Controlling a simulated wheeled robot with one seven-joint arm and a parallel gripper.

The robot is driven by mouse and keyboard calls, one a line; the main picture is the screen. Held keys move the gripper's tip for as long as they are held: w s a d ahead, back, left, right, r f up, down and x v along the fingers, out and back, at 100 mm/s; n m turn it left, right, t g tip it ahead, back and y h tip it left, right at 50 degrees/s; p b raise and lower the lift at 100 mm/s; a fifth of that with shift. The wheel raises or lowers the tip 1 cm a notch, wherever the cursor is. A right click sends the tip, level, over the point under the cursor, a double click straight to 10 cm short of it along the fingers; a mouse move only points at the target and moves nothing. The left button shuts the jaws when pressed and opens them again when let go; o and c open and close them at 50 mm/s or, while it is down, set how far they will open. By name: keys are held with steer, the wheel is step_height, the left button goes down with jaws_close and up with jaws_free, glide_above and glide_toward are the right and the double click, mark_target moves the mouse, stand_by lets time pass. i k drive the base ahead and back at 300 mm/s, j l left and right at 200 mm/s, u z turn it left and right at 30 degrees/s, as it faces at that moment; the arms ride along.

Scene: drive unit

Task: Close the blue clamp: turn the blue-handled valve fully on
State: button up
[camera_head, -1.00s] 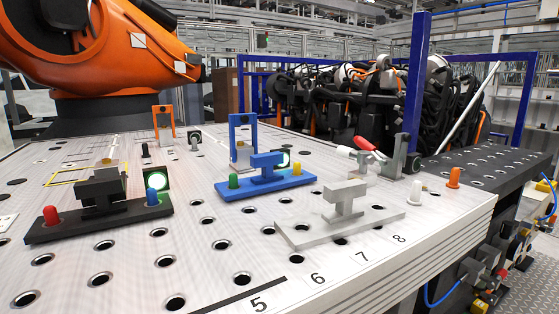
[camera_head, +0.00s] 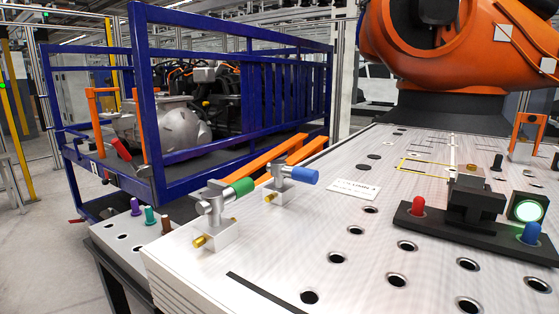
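The blue-handled valve (camera_head: 302,175) stands on the left part of the perforated metal table (camera_head: 350,230). Its blue cylindrical handle lies roughly level and points to the right from a grey body, with a brass fitting low at its left. Whether this handle position is on or off cannot be told. The blue clamp is not in this view. A black clamp-like fixture (camera_head: 472,205) with red and blue knobs is at the right. My gripper is not in view.
A green-handled valve (camera_head: 237,187) stands just left of the blue-handled one. Orange bars (camera_head: 290,152) lie behind them. A blue-framed cart (camera_head: 150,100) stands beyond the table's left edge. An orange robot arm (camera_head: 470,40) is at the back right. The front middle tabletop is clear.

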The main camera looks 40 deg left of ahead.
mark_target(278, 169)
steer(key=k+u, duration=0.1)
steer(key=u, duration=0.25)
steer(key=l+u, duration=0.1)
steer(key=u, duration=0.25)
steer(key=k+u, duration=0.15)
steer(key=u, duration=0.25)
